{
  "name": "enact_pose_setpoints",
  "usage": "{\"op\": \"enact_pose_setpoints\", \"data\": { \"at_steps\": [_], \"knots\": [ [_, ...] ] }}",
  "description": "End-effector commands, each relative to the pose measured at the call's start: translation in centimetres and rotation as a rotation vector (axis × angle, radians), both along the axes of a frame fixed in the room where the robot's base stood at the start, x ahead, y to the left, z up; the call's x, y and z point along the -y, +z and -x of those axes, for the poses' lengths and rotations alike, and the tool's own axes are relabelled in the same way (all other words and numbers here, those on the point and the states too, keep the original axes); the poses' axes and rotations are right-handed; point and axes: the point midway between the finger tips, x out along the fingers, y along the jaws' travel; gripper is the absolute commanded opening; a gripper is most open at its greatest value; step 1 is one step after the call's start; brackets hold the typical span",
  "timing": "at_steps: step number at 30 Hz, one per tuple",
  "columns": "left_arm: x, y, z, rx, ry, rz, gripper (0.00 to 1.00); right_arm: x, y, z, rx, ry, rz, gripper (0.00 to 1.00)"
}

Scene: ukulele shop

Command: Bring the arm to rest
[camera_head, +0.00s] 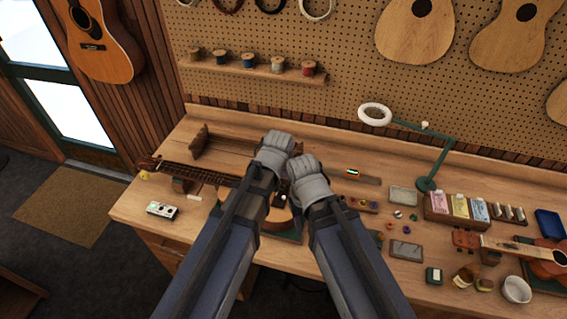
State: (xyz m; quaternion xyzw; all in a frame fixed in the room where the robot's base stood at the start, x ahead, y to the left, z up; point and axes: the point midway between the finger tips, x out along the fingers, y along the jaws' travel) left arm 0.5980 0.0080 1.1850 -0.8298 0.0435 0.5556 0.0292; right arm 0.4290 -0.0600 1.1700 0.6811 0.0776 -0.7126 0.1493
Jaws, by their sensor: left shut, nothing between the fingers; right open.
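My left gripper (277,145) reaches in over the workbench and is the higher of the two in the picture. It is shut and empty. My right gripper (304,166) is close beside it, a little lower and to the right; it is open. Both are seen from behind, so their fingertips are mostly hidden. Below my arms a ukulele (200,172) lies on the bench with its neck to the left. My forearms cover most of its body. I cannot tell how high the grippers are above the bench.
At right are a green lamp (432,165), a wooden box of packets (440,212), a white bowl (516,290) and a second ukulele (545,262). A pegboard (340,80) stands behind.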

Motion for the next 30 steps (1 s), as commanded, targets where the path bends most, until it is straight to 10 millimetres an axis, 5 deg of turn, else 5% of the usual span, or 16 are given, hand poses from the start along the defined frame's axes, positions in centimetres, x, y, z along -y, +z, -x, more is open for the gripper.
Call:
{"op": "enact_pose_setpoints", "data": {
  "at_steps": [7, 21, 28, 30],
  "knots": [
    [-0.5, -0.1, 0.2, -0.007, 0.004, -0.002, 0.00, 0.0, -0.1, 0.0, 0.000, 0.000, 0.000, 0.47],
    [-12.7, -1.5, 7.5, -0.230, 0.086, -0.029, 0.00, 0.0, -0.1, 0.0, 0.000, 0.000, 0.000, 0.47],
    [-16.5, -1.7, 11.3, -0.323, 0.109, -0.015, 0.00, 0.0, -0.1, 0.0, 0.000, 0.000, 0.000, 0.47],
    [-15.5, -3.3, 11.2, -0.328, 0.085, -0.025, 0.00, 0.0, -1.7, 0.0, 0.000, 0.001, 0.000, 0.47]
  ]
}}
